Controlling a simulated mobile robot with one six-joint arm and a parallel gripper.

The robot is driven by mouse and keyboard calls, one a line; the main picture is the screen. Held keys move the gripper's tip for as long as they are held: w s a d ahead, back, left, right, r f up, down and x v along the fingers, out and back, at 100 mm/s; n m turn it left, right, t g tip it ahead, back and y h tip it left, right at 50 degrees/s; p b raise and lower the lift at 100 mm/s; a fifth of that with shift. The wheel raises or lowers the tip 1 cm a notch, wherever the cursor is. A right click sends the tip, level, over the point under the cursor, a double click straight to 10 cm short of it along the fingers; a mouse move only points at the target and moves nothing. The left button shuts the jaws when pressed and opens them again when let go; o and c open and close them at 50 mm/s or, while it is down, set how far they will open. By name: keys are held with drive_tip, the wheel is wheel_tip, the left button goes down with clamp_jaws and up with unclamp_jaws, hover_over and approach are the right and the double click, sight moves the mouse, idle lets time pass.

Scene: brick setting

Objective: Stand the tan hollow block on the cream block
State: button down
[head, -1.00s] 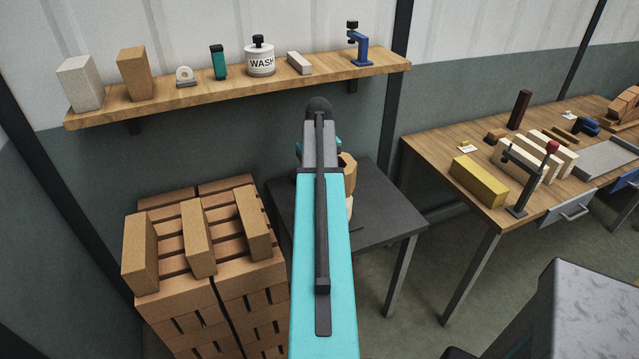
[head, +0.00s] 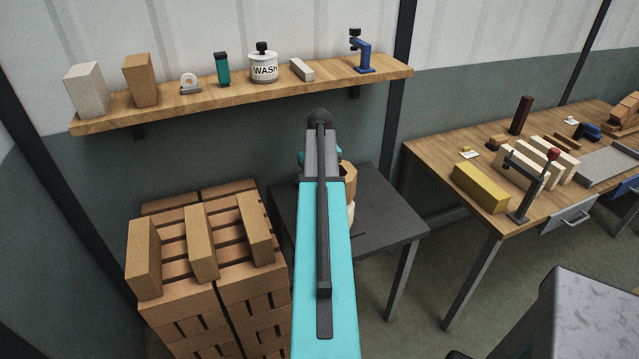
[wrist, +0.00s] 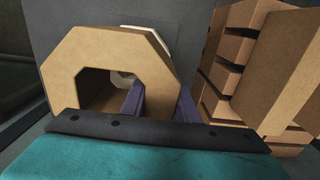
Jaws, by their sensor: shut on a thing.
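The tan hollow block (wrist: 105,50) is an eight-sided ring with an arched opening, seen in the wrist view. My gripper (wrist: 158,100) is shut on its right wall, one dark finger inside the opening and one outside. A cream block (wrist: 152,36) shows behind it, partly hidden, and through the opening. In the head view my arm hides my gripper and most of both blocks. A sliver of the tan hollow block (head: 349,180) shows just above a sliver of the cream block (head: 351,212). I cannot tell whether they touch.
The dark table (head: 390,232) has free room on its right. Brick stacks (head: 205,275) stand close at its left. A shelf (head: 220,100) with several items hangs behind. A wooden workbench (head: 480,150) with blocks and a clamp stands at the right.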

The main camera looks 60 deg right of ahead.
drive_tip(key=shift+f, duration=0.75)
drive_tip(key=shift+f, duration=0.6)
drive_tip(key=c, duration=1.4)
unclamp_jaws()
drive_tip(key=shift+r, duration=0.1)
drive_tip(key=shift+r+p, duration=0.3)
drive_tip(key=shift+r, duration=0.2)
drive_tip(key=shift+r+b, duration=1.5)
drive_tip(key=shift+r, duration=4.45)
